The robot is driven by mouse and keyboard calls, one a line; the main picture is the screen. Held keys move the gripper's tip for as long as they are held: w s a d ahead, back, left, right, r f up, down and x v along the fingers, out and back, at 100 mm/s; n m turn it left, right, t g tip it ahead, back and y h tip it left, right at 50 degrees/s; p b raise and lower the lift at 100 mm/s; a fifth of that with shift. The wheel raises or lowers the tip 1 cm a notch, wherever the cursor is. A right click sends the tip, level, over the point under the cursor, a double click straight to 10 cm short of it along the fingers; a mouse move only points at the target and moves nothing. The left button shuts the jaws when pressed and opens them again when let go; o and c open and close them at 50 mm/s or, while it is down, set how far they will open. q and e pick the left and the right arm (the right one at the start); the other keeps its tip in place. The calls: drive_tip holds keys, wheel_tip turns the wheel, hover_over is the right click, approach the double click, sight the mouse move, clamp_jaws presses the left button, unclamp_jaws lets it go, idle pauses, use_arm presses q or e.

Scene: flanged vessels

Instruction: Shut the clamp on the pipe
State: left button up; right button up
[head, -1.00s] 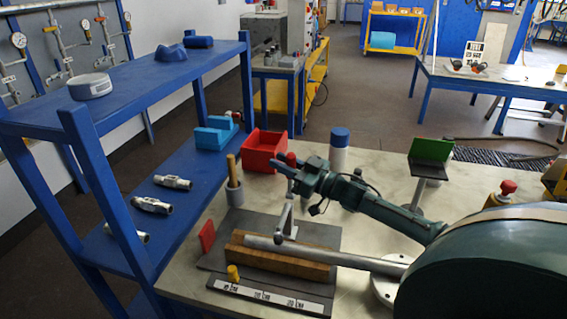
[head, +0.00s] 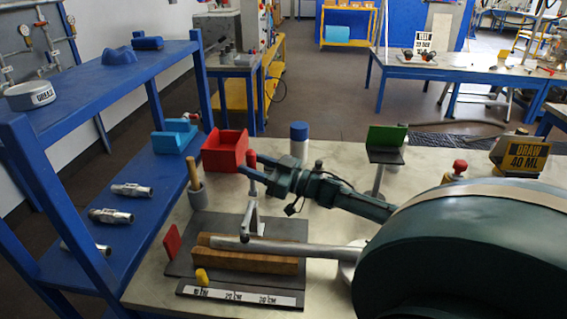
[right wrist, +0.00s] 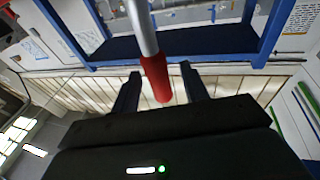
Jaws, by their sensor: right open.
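The clamp (head: 252,222) stands upright over the wooden block (head: 265,264), with its grey lever raised and its red handle (head: 251,187) at the top. My right gripper (head: 249,166) is open at the red handle, a blue finger on each side. In the right wrist view the red handle (right wrist: 156,80) shows between the two fingertips, with gaps on both sides. My left gripper is not in view.
A blue shelf (head: 120,75) is at left. A green-plated stand (head: 387,145) is at right.

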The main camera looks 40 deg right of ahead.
drive_tip(key=v, duration=1)
drive_tip(key=shift+f, duration=0.1)
